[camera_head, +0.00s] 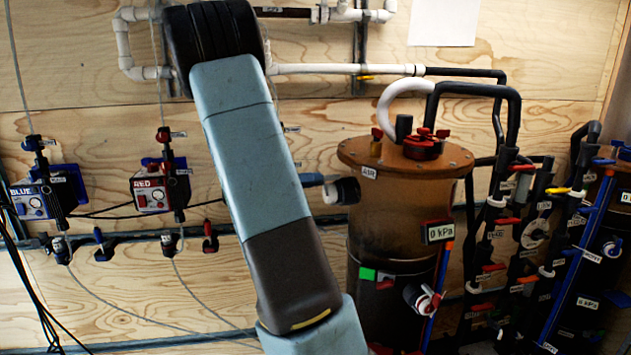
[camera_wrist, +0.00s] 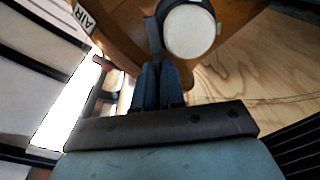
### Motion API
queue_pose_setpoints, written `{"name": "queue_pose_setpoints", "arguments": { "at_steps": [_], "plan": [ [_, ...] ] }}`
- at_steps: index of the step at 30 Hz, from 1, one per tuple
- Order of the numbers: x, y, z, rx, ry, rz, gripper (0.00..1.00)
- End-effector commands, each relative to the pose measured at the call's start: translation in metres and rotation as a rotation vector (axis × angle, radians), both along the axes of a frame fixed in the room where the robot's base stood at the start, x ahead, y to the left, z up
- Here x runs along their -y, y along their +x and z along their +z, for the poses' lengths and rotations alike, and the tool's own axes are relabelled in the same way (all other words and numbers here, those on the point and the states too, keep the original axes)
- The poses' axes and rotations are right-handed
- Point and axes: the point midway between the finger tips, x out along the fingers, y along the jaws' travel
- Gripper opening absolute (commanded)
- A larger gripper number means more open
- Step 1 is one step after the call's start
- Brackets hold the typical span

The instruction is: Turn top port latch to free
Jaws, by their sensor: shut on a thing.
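The brown tank marked AIR (camera_head: 404,215) stands right of my arm. Its upper side port has a white round cap (camera_head: 347,190), which also shows in the wrist view (camera_wrist: 188,31). The dark latch handle (camera_wrist: 153,38) stands beside this cap. My gripper (camera_wrist: 160,72) is shut on the latch handle, its two blue fingers close together around the handle's lower end. In the head view, the blue fingers (camera_head: 312,180) show just right of my arm, at the port. My arm hides the rest of the gripper there.
A lower port (camera_head: 422,299) with a red and white fitting and a 0 kPa display (camera_head: 440,231) are on the tank's front. A red fitting (camera_head: 424,146) sits on the lid. Valves and black pipes crowd the right. BLUE (camera_head: 37,200) and RED (camera_head: 155,192) boxes hang left.

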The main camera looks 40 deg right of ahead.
Motion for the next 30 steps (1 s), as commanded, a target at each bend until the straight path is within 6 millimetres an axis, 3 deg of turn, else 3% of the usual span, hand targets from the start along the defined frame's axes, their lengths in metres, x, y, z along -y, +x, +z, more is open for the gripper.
{"name": "queue_pose_setpoints", "arguments": {
  "at_steps": [30],
  "plan": [
    [-0.0018,-0.0019,-0.0029,-0.753,0.38,-0.003,0.0]
  ]
}}
